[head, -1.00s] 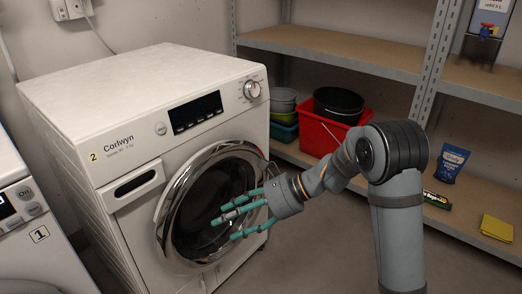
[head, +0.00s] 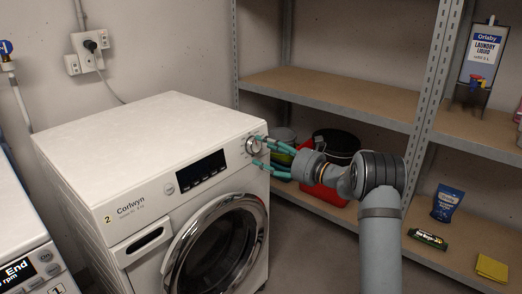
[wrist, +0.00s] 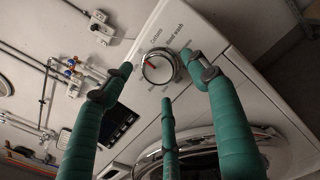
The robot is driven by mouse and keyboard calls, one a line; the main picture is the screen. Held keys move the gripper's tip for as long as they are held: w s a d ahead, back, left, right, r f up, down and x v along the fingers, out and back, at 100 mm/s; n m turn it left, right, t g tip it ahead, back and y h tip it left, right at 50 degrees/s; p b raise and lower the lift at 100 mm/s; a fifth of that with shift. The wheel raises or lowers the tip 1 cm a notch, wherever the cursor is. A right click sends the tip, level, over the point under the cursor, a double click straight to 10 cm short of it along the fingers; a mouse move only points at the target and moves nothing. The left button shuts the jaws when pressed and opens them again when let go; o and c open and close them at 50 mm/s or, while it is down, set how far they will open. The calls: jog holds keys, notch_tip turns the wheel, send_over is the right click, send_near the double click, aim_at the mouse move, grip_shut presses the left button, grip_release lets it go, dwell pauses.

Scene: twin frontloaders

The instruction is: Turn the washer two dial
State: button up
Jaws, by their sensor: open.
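Washer two (head: 113,215) is a white front-loader with a "2" label and the name Carlwyn. Its dial (head: 253,146) is a round silver knob at the right end of the front panel. In the wrist view the dial (wrist: 159,67) shows a red pointer mark and printed programme words around it, including "Hand wash". My gripper (head: 261,150) has teal fingers and is open in front of the dial. In the wrist view my gripper (wrist: 165,90) has fingers to the left, right and below the dial. I cannot tell whether any finger touches it.
Washer one (head: 25,275) stands at the left with its display lit. A metal shelf (head: 330,97) runs along the back wall. The washer top (head: 150,130) is clear.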

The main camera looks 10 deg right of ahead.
jog(key=shift+x, duration=1.05)
jog(key=shift+c, duration=1.2)
jog(key=shift+f, duration=0.1)
jog(key=c, duration=0.9)
